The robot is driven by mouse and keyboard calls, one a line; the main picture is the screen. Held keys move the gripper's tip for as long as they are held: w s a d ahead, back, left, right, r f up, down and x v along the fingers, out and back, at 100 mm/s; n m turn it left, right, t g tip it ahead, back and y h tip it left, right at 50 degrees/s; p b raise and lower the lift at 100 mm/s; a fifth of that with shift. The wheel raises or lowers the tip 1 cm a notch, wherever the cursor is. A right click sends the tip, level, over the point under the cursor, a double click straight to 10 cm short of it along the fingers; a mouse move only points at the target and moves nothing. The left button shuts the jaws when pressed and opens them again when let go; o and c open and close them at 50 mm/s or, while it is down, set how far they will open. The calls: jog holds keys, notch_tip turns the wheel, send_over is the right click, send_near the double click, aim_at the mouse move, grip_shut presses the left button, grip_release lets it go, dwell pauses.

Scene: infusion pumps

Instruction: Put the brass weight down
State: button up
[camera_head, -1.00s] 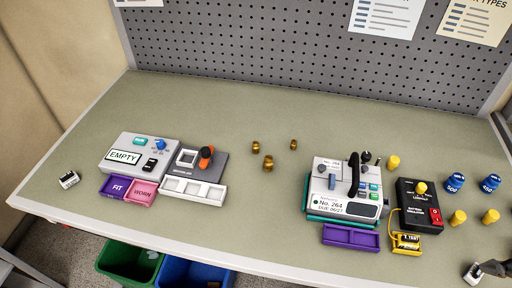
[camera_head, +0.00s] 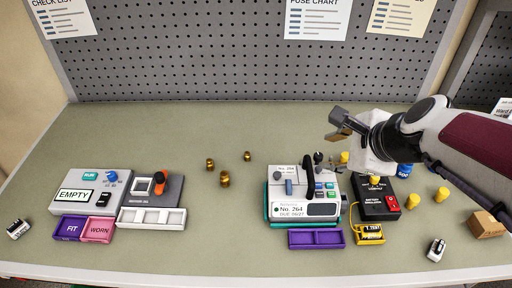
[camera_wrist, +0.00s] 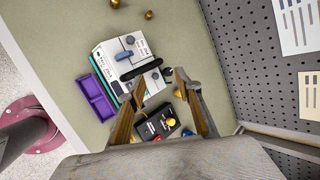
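Three brass weights stand on the bench left of the pump: one at the left (camera_head: 210,164), a larger one in front (camera_head: 225,179) and a small one at the right (camera_head: 247,156). Two brass weights also show at the top of the wrist view (camera_wrist: 148,15). My gripper (camera_head: 340,128) is in the air above and behind the pump, right of the weights. In the wrist view its two fingers (camera_wrist: 158,84) are apart, with brown inner pads, and I see no weight between them.
The pump (camera_head: 303,192) with a black handle stands behind a purple tray (camera_head: 316,239). A black battery box (camera_head: 377,203) and yellow pieces are to its right. A grey EMPTY device (camera_head: 92,187) and white tray (camera_head: 150,219) are at left. Bench around the weights is clear.

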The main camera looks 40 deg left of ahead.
jog(key=s+a+f+m+g+y, duration=0.1)
jog(key=s+a+f+m, duration=0.15)
jog(key=a, duration=0.55)
jog(key=s+a+f+m, duration=0.15)
jog(key=a+f, duration=0.25)
jog(key=a, duration=0.4)
jog(key=m+g, duration=0.1)
jog(key=m, duration=0.4)
send_near(210, 161)
jog(key=shift+w+a+f, duration=0.3)
jog(key=shift+a+f, duration=0.25)
jog(key=shift+w+a+f, duration=0.25)
jog(key=shift+a+f, duration=0.25)
jog(key=shift+f, duration=0.05)
jog(key=shift+a+f, duration=0.1)
jog(key=shift+x, duration=1.15)
jog(key=shift+s+a+f, duration=0.25)
jog(key=shift+a+f, duration=0.65)
jog(key=shift+f, duration=0.25)
jog(key=shift+x, duration=1.15)
